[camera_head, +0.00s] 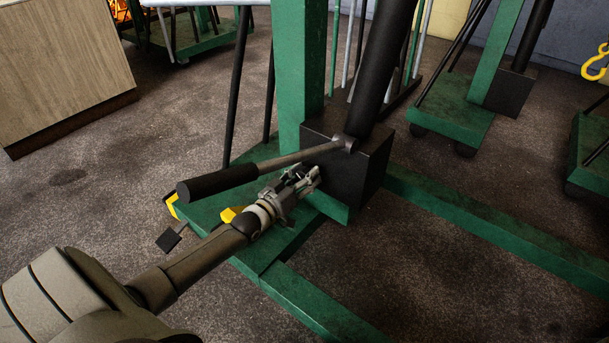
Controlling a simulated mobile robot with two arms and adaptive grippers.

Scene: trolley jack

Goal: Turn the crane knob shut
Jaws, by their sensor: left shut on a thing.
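The green crane (299,70) stands in the middle of the head view, with a black pump block (372,170) at the foot of its post. A pump lever with a black grip (217,184) sticks out to the left from the block. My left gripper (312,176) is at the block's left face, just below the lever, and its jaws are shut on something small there. The knob itself is hidden by the fingers, so I cannot see how far it is turned. My right gripper is not in view.
Green base legs (480,225) run along the floor to the right and toward the front. A wooden cabinet (62,65) stands at upper left. More green cranes (455,118) stand behind at right, with a yellow hook (594,66). The floor at lower right is clear.

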